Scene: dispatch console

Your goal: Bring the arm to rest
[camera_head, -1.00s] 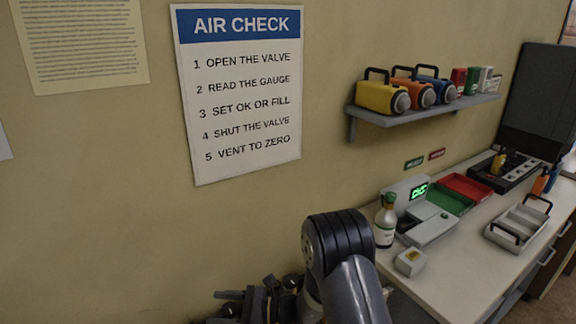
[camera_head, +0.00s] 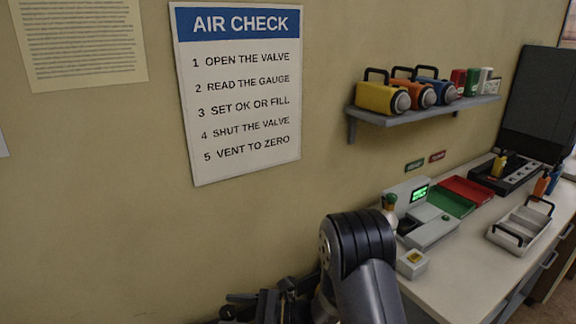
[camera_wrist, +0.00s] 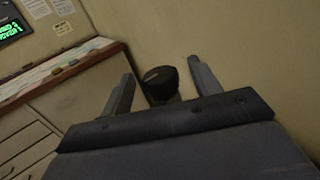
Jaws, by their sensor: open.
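My gripper (camera_wrist: 163,90) shows in the wrist view with its two fingers apart and no object held between them. A dark rounded thing shows beyond the fingers, too dim to name. In the head view my arm rises at the bottom centre, left of the counter, with the gripper end (camera_head: 262,303) low near the wall and partly cut off by the lower edge.
The counter (camera_head: 462,272) holds a grey device with a lit display (camera_head: 419,193), red (camera_head: 467,189) and green trays, and a grey carrier (camera_head: 523,226). A wall shelf (camera_head: 425,110) bears yellow, orange and blue lanterns.

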